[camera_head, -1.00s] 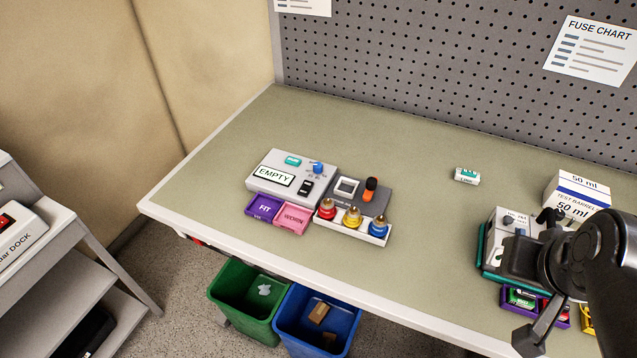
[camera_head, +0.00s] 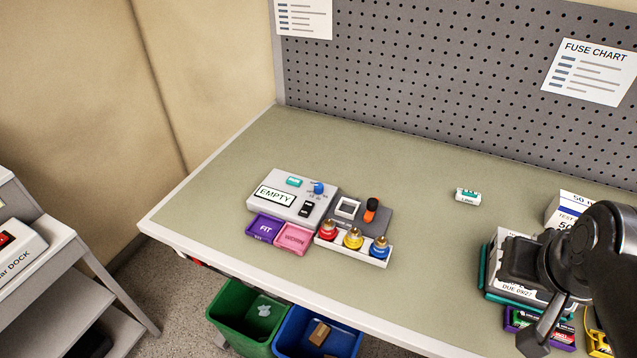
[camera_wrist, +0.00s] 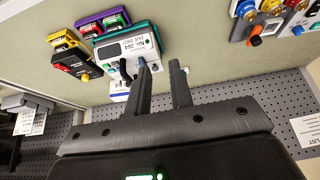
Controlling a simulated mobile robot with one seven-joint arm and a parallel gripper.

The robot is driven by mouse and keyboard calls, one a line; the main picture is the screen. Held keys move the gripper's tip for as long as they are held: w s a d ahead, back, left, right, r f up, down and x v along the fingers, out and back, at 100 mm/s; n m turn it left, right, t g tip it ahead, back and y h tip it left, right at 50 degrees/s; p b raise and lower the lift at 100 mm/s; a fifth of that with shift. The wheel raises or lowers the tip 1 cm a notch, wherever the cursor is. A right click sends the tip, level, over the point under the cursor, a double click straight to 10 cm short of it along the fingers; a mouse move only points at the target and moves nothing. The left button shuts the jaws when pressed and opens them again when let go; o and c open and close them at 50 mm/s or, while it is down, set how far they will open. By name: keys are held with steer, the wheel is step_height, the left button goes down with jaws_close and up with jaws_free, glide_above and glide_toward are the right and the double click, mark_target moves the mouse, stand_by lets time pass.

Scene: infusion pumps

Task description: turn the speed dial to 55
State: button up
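A white pump with a teal edge (camera_head: 493,265) sits at the right of the bench, partly hidden behind my arm. In the wrist view it shows upside down, with a label "No. 264" (camera_wrist: 133,44) and a dark window. No dial can be made out clearly on it. A blue knob (camera_head: 318,188) stands on a grey box with an "EMPTY" display (camera_head: 276,196), left of centre and far from my gripper. My gripper's two fingers (camera_wrist: 160,65) are apart and empty, above the pump's near side in the wrist view; contact cannot be told.
A purple FIT tray (camera_head: 264,229), a pink tray (camera_head: 293,239) and a white rack (camera_head: 326,243) with red, yellow and blue knobs line the front edge. A small battery-like cylinder (camera_head: 467,196) lies further right.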

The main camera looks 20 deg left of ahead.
steer(key=o, duration=0.5)
steer(key=shift+n+g, duration=0.3)
steer(key=shift+g, duration=0.4)
steer(key=w+a+r, duration=0.1)
steer(key=w+a, duration=0.1)
steer(key=w, duration=0.1)
steer(key=w+a+r, duration=0.1)
steer(key=w+a, duration=0.1)
steer(key=w, duration=0.1)
steer(key=w+a+r, duration=0.1)
steer(key=w+a, duration=0.1)
steer(key=w, duration=0.1)
steer(key=shift+a+r, duration=0.3)
steer(key=shift+a, duration=0.05)
steer(key=n+g, duration=0.1)
steer(key=g, duration=0.3)
glide_above(319, 185)
step_height(319, 185, down, 12)
steer(key=r, duration=0.1)
step_height(319, 185, down, 11)
steer(key=shift+r, duration=0.15)
jaws_close()
